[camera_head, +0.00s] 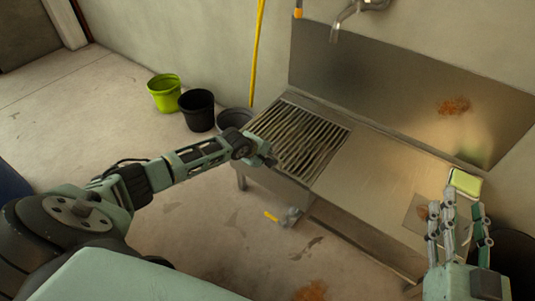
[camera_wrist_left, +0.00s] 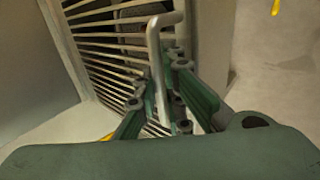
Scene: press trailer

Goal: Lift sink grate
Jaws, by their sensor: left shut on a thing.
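The sink grate (camera_head: 303,135), a panel of parallel metal slats, lies over the left end of the steel sink unit (camera_head: 375,180). My left gripper (camera_head: 266,154) is at the grate's near left edge. In the left wrist view, the fingers of my left gripper (camera_wrist_left: 165,95) are closed around a bent metal handle (camera_wrist_left: 155,50) in front of the grate's slats (camera_wrist_left: 105,40). Whether the grate is raised cannot be told.
A green-yellow sponge-like block (camera_head: 465,182) is by my right gripper. A lime bucket (camera_head: 164,92), a black bucket (camera_head: 197,109) and a grey bucket (camera_head: 235,119) stand along the wall. A faucet (camera_head: 345,16) hangs above the sink.

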